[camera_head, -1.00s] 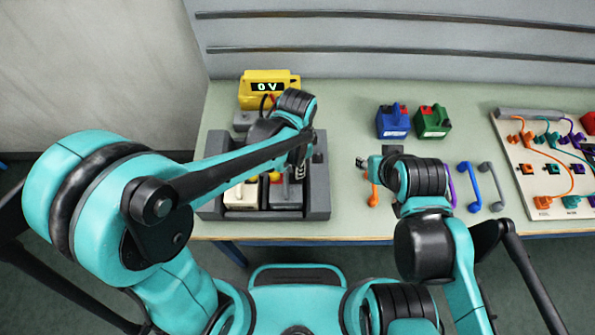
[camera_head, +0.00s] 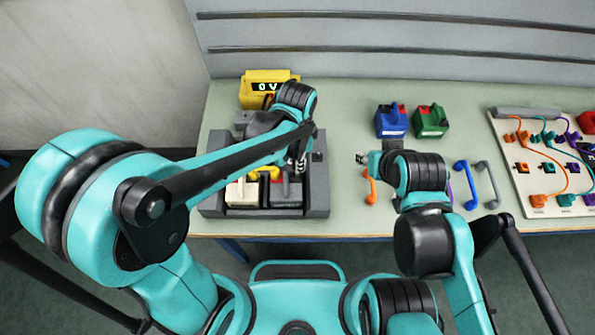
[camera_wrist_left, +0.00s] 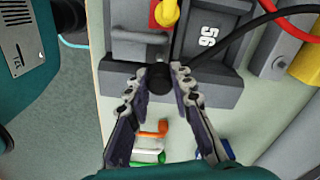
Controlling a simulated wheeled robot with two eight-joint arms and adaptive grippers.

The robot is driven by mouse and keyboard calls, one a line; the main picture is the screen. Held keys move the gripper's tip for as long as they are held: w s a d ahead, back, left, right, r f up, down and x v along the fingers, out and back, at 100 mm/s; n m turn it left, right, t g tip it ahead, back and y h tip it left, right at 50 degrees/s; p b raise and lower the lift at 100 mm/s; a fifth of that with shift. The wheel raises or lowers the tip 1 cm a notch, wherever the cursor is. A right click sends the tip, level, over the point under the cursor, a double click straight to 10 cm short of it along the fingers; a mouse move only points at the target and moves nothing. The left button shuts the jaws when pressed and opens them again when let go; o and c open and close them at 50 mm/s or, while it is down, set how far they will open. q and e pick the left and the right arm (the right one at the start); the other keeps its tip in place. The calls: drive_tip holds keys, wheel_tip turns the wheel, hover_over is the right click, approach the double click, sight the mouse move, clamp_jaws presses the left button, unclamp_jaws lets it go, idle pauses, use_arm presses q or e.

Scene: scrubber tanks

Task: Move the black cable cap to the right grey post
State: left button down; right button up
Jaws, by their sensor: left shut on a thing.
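My left gripper (camera_wrist_left: 158,78) is shut on the black cable cap (camera_wrist_left: 159,80) in the left wrist view. A black cable runs from it to the upper right. In the head view the left gripper (camera_head: 297,162) is over the grey tray, at the back of the dark grey battery (camera_head: 287,196). That battery, marked 56, also shows in the left wrist view (camera_wrist_left: 208,38), close to the cap. I cannot tell whether the cap touches anything below, and I cannot make out the right grey post.
The grey tray (camera_head: 320,196) also holds a white battery (camera_head: 242,194) and a yellow piece (camera_head: 263,172). A yellow meter (camera_head: 265,88) reading 0 V stands behind. Blue (camera_head: 392,121) and green (camera_head: 431,121) boxes stand right, and a cable board (camera_head: 530,160) lies farther right.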

use_arm(q)
drive_tip(key=shift+n, duration=1)
drive_tip(key=w+a, duration=0.1)
drive_tip(key=w, duration=2.4)
drive_tip(key=shift+a+b, duration=0.15)
drive_tip(key=shift+b, duration=0.25)
drive_tip(key=shift+f+b, duration=2.4)
drive_tip(key=shift+f, duration=1.15)
drive_tip(key=shift+f, duration=0.1)
drive_tip(key=shift+f+b, duration=0.75)
drive_tip(key=shift+f, duration=0.2)
drive_tip(key=c, duration=0.8)
unclamp_jaws()
